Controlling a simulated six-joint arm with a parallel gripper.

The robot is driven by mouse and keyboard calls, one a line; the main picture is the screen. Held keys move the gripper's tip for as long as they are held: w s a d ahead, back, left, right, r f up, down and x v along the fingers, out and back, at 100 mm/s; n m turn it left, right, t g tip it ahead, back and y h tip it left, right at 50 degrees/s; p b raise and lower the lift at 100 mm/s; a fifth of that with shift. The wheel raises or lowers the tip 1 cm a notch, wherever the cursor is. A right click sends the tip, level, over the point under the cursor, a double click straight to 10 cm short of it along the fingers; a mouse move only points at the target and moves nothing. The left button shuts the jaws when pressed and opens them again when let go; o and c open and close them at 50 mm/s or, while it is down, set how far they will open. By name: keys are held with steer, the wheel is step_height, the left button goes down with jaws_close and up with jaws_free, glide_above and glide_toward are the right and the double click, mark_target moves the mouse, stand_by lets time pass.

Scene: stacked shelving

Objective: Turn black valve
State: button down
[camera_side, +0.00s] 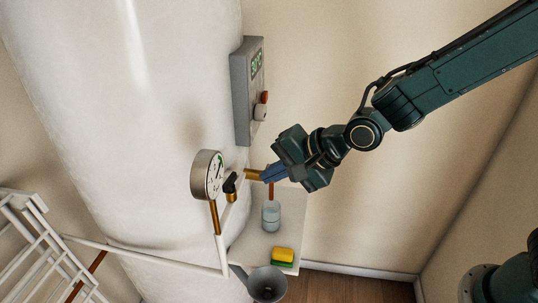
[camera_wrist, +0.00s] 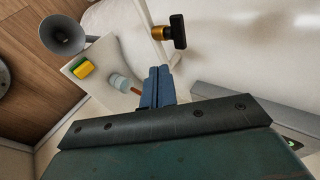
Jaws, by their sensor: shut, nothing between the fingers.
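The black valve (camera_side: 230,185) is a small dark handle on the white pipe, just right of the round gauge (camera_side: 207,175). In the wrist view the black valve (camera_wrist: 178,31) stands on a brass stem (camera_wrist: 160,33), above and right of my fingertips. My gripper (camera_side: 268,174) has blue fingers pointing left toward the valve. The fingers are shut and empty in the wrist view (camera_wrist: 158,70). A gap shows between fingertips and valve there. In the side view a brass piece (camera_side: 253,174) lies right at the fingertips; I cannot tell whether they touch.
A large white tank (camera_side: 110,110) carries a grey control box (camera_side: 241,95) above the valve. Free room lies to the right.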

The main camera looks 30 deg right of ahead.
steer(key=d+v, duration=0.1)
steer(key=v, duration=0.7)
steer(key=shift+w, duration=0.35)
steer(key=c, duration=2.1)
jaws_free()
steer(key=shift+d, duration=0.1)
steer(key=o, duration=0.6)
steer(key=shift+w+r, duration=0.1)
steer(key=w+a+r+m+g+h, duration=0.2)
steer(key=w+a+r+m+g, duration=0.1)
steer(key=m, duration=1.4)
steer(key=w+a+r+m+g+h, duration=0.3)
steer(key=w+a+m, duration=0.4)
steer(key=m, duration=1.1)
steer(key=shift+a+r+g, duration=0.3)
steer(key=shift+r+g, duration=0.45)
steer(key=shift+g, duration=0.25)
steer(key=shift+f, duration=0.1)
